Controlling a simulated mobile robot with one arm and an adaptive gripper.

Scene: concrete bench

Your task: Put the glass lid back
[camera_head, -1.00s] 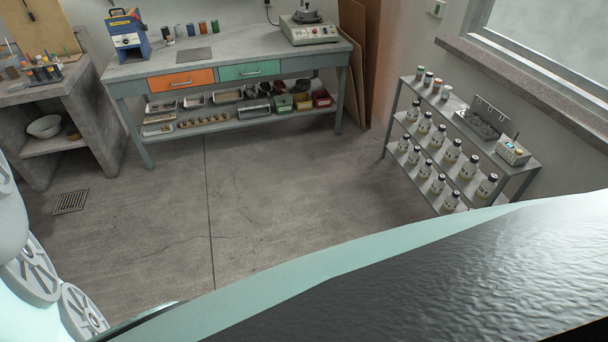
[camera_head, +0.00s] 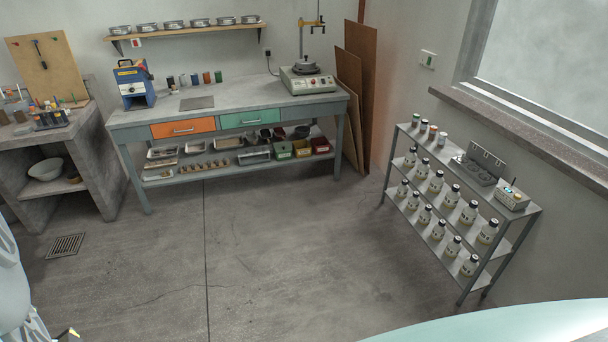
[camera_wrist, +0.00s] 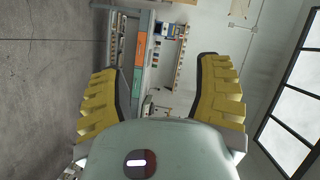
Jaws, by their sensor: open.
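I cannot make out a glass lid for certain in either view. A grey machine (camera_head: 307,82) with a dark round top piece (camera_head: 307,67) stands at the right end of the far workbench (camera_head: 243,103). A small grey unit with a raised hinged cover (camera_head: 487,156) sits on the rack at the right. My gripper (camera_wrist: 158,66) shows in the wrist view, its two yellow ribbed fingers wide apart with nothing between them. It is far from the bench, which appears turned sideways beyond the fingers.
Several pale, dark-capped bottles (camera_head: 452,196) fill the lower levels of the metal rack (camera_head: 525,208). A wall shelf (camera_head: 185,33) holds several round metal pans. A concrete side bench (camera_head: 100,150) stands at the left. The concrete floor (camera_head: 190,255) in the middle is clear.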

